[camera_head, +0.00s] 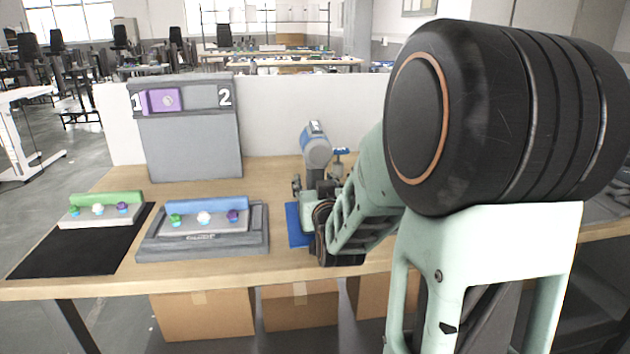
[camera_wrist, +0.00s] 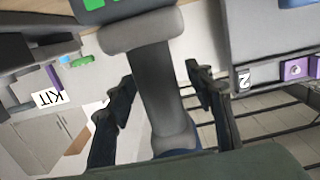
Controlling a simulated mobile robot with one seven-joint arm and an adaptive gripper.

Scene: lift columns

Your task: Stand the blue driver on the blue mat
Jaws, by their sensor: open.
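The blue driver (camera_head: 316,148), with a blue and grey head, stands upright near the middle of the table in the head view. In the wrist view its grey handle (camera_wrist: 158,85) runs between the two fingers of my gripper (camera_wrist: 160,76). The fingers are open, one on each side of the handle, with gaps visible. In the head view my gripper (camera_head: 312,190) is at the driver, below its head. The blue mat (camera_head: 296,228) shows as a strip left of my gripper. The driver's foot is hidden there, so I cannot tell whether it rests on the mat.
A grey panel (camera_head: 192,150) marked 1 and 2 stands at the back left, with a purple block (camera_head: 162,100) by the 1. A grey tray (camera_head: 160,250) with a blue-backed rack and a black mat (camera_head: 75,255) with a green-backed rack lie left.

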